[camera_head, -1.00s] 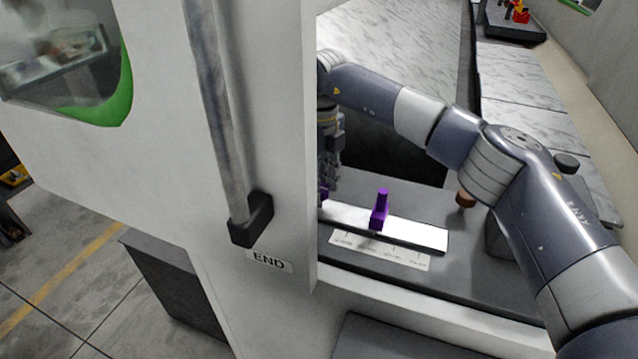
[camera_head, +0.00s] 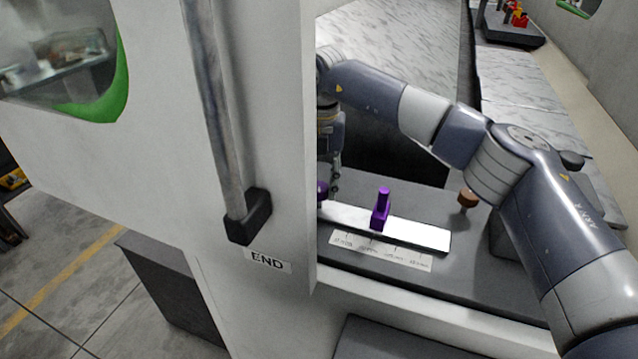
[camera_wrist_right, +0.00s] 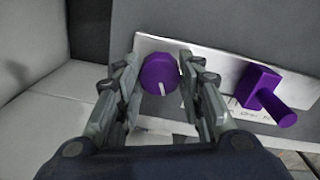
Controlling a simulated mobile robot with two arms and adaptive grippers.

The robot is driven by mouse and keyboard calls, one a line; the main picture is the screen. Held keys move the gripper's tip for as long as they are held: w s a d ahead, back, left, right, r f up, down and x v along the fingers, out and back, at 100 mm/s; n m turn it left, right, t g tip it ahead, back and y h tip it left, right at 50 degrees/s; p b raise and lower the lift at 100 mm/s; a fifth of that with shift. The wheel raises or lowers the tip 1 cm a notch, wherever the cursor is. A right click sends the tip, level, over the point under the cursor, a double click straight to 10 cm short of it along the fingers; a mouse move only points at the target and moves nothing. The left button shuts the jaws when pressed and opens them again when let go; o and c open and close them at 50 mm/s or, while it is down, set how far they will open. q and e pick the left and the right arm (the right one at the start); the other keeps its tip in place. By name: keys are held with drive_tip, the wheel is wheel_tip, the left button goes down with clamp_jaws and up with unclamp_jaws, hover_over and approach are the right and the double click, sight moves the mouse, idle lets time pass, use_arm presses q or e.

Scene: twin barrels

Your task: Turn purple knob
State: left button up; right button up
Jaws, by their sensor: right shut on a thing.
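The purple knob (camera_wrist_right: 159,74) is round with a white mark on its face, on a white strip (camera_wrist_right: 215,72). In the right wrist view it sits between the fingers of my right gripper (camera_wrist_right: 160,86), which is shut on it. In the head view only a sliver of the knob (camera_head: 322,190) shows past the white door edge, below my right gripper (camera_head: 328,188). A purple lever (camera_head: 381,210) stands upright on the strip to the right; it also shows in the wrist view (camera_wrist_right: 270,96). My left gripper is not in view.
A white door panel (camera_head: 270,120) with a long metal handle (camera_head: 215,110) and an END label (camera_head: 268,261) covers the left and hides part of my right gripper. A brown knob (camera_head: 468,197) stands right of the lever. A printed label (camera_head: 380,250) lies in front of the strip.

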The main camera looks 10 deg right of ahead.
sight(320, 187)
drive_tip(key=m+b, duration=0.1)
drive_tip(key=m, duration=0.5)
drive_tip(key=shift+m, duration=0.4)
drive_tip(key=shift+r, duration=0.1)
idle(0.3)
drive_tip(key=o, duration=1.1)
wheel_tip(320, 187, up, 12)
drive_tip(key=shift+s+d+f, duration=0.1)
drive_tip(key=shift+s, duration=0.05)
